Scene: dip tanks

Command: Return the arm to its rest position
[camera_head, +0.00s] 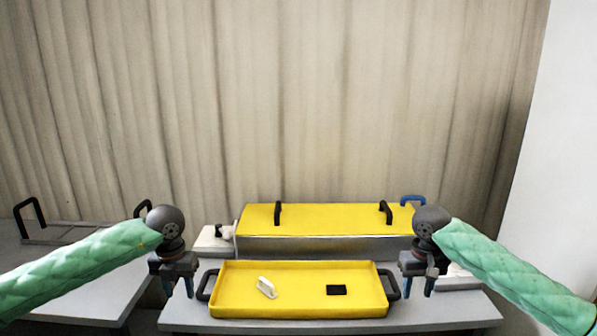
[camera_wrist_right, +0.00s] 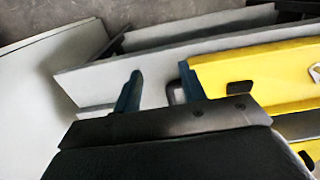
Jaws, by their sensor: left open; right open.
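My left gripper (camera_head: 178,288) is open and empty, pointing down beside the left end of the yellow tray (camera_head: 232,302). My right gripper (camera_head: 418,286) is open and empty, pointing down beside the tray's right end. In the right wrist view, its two blue fingers (camera_wrist_right: 158,92) are spread apart with nothing between them. A black tray handle (camera_wrist_right: 175,93) shows close to one finger there. Whether the finger touches it, I cannot tell. The tray also shows in that view (camera_wrist_right: 245,75).
A white piece (camera_head: 266,287) and a black piece (camera_head: 336,290) lie in the tray on a grey table (camera_head: 330,325). Behind stands a tank with a yellow lid (camera_head: 330,218) and black handles. A rack with black handles (camera_head: 75,232) stands on the left table. A curtain (camera_head: 280,100) closes the back.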

